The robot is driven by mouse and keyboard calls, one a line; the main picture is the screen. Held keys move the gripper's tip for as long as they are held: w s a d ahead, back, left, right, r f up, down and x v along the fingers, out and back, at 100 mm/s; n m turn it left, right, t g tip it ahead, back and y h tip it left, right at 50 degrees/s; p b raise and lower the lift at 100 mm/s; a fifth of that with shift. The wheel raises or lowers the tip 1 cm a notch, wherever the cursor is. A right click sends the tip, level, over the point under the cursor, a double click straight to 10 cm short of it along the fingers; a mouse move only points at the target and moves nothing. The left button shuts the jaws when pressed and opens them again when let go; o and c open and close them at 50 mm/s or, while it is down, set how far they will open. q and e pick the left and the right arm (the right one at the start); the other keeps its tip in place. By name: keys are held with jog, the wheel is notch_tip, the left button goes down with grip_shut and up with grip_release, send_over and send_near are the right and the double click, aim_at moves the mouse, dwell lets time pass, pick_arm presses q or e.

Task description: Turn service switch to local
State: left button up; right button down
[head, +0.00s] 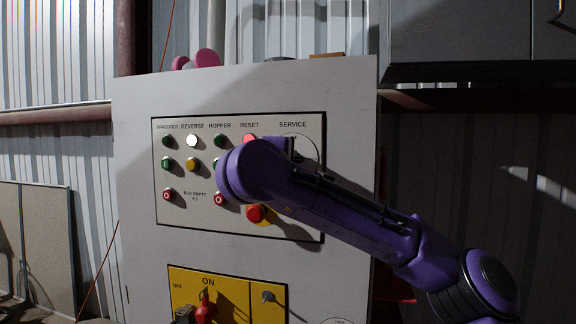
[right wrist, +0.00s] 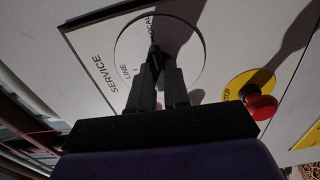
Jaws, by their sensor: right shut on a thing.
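The service switch is a round dial plate (right wrist: 190,38) on the control panel, marked LINE and LOCAL, with a small black knob (right wrist: 154,52) at its middle. In the head view the dial (head: 308,147) shows under the word SERVICE, partly covered by my right arm. My right gripper (right wrist: 162,72) is at the dial, its two dark fingers closed on the knob. The fingers hide much of the knob, so I cannot tell exactly which mark it points to. My left gripper is not in view.
A red stop button (right wrist: 260,104) on a yellow disc sits close beside the dial; it also shows in the head view (head: 256,213). Several push buttons fill the panel (head: 178,215) left of my arm. A yellow ON/OFF plate (head: 238,290) is below.

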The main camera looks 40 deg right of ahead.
jog(key=shift+r, duration=0.1)
jog(key=c, duration=1)
grip_release()
jog(key=b+v, duration=0.4)
jog(key=v, duration=0.3)
